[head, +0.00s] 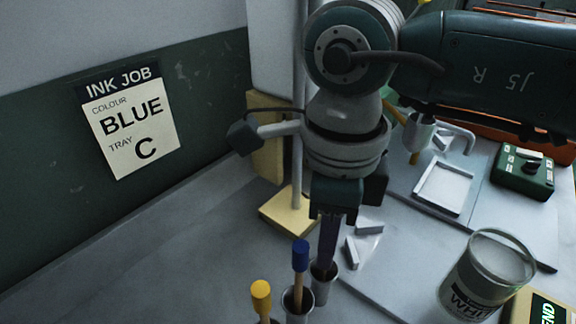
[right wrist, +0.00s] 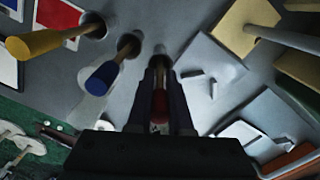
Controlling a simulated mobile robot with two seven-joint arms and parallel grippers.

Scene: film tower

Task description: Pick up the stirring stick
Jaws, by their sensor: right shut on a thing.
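My right gripper (head: 328,258) points straight down at a small grey cup (head: 323,289). Its fingers are shut on a red-ended stirring stick (right wrist: 159,104), seen between them in the right wrist view. The gripper hides most of this stick in the head view, and I cannot tell whether its lower end is still inside the cup. A blue-topped stick (head: 300,256) stands in the neighbouring cup (head: 298,302). A yellow-topped stick (head: 261,290) stands nearer the front. Both also show in the right wrist view, blue (right wrist: 104,76) and yellow (right wrist: 40,43). My left gripper is out of view.
A tin (head: 487,275) stands at the right. Behind it are a white-framed tray (head: 444,188) and a green control box (head: 523,172). A post on a cream base (head: 290,212) stands behind the gripper. A wall sign (head: 130,120) reads BLUE, tray C. The table's left is clear.

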